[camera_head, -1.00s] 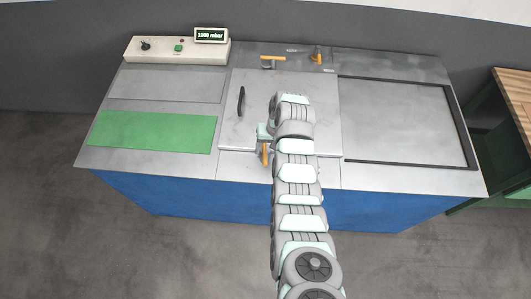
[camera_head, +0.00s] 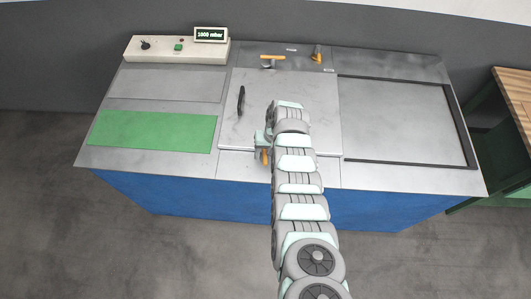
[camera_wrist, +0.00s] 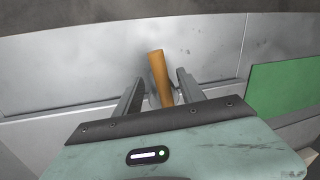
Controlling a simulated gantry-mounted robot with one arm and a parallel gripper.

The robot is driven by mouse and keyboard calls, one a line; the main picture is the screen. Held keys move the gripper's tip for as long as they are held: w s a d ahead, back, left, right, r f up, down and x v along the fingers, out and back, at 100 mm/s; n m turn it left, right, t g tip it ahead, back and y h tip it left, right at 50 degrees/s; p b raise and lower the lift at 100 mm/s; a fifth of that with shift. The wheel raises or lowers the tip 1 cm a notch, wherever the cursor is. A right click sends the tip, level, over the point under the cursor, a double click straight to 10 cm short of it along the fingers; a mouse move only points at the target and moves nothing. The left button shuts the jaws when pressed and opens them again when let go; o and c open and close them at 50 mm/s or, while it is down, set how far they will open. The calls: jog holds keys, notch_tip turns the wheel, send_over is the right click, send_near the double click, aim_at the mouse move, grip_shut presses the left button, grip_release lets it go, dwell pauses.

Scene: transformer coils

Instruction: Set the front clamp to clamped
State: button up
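The front clamp shows as an orange handle (camera_head: 264,157) at the front edge of the table, below the square lid plate (camera_head: 262,88). In the wrist view, the orange handle (camera_wrist: 158,72) stands slightly tilted between my two fingers. My gripper (camera_wrist: 160,78) is open around the handle, with a gap on each side. In the head view, my gripper (camera_head: 262,141) is over the clamp and hides its upper part and base. My arm covers the area to the right of it.
Two more orange-handled clamps, one (camera_head: 272,57) behind the lid and one (camera_head: 317,54) to its right, stand at the back. A black lid handle (camera_head: 241,101) rises to the left. The control box (camera_head: 175,50) reads 1000 mbar. The green mat (camera_head: 150,131) is clear.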

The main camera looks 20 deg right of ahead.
grip_shut()
jog(key=shift+a+m+p, duration=0.1)
jog(key=shift+m+p, duration=0.4)
jog(key=shift+m, duration=0.4)
jog(key=shift+o, duration=1.2)
grip_release()
jog(key=shift+r, duration=0.15)
notch_tip(320, 180, up, 10)
jog(key=s+d+b, duration=0.1)
jog(key=shift+d+r, duration=0.15)
jog(key=shift+d, duration=0.25)
